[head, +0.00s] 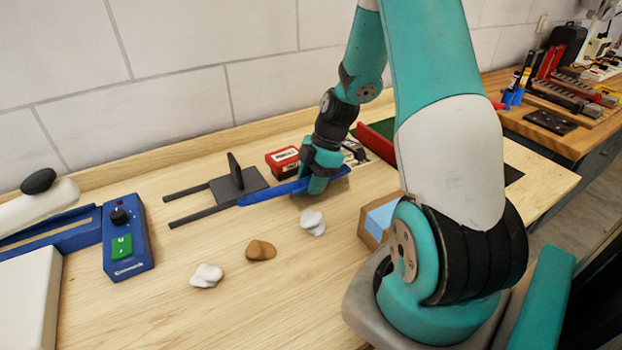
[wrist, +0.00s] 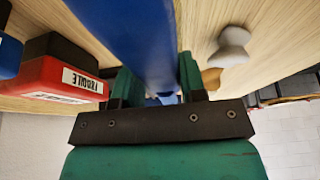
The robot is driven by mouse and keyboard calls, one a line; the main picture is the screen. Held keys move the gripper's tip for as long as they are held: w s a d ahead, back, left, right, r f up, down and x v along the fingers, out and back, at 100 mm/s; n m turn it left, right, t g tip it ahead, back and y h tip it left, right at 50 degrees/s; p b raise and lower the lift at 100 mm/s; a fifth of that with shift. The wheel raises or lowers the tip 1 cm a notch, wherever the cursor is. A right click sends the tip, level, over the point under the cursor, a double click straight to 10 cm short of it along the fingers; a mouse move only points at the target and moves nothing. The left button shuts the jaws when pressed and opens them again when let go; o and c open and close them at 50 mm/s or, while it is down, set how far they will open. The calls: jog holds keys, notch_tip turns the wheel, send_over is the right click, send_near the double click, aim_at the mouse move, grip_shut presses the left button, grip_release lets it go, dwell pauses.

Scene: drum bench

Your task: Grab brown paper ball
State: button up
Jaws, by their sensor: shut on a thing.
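The brown paper ball (head: 261,250) lies on the wooden bench in the head view, between two white crumpled balls. In the wrist view only a small piece of the brown ball (wrist: 211,78) shows beside my right finger. My gripper (head: 318,185) is behind the brown ball and to its right in the head view, well apart from it. It is shut on a long blue bar (wrist: 130,35), which runs between the two fingers in the wrist view. The bar (head: 262,195) also shows in the head view, extending left from the gripper.
A white ball (head: 206,275) lies left of the brown ball, and another (head: 312,222) lies right of it. A dark forked bracket (head: 225,188) and a red box (head: 284,162) stand near the gripper. A blue control box (head: 127,238) is at left. The front bench middle is clear.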

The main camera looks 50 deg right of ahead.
jog(key=shift+s+f+b, duration=0.2)
jog(key=shift+f+b, duration=0.4)
jog(key=shift+f, duration=0.1)
grip_shut()
jog(key=o, duration=0.8)
grip_release()
jog(key=o, duration=0.3)
jog(key=shift+w+f, duration=0.15)
jog(key=shift+w, duration=0.05)
jog(key=shift+o, duration=0.2)
jog(key=shift+r, duration=0.2)
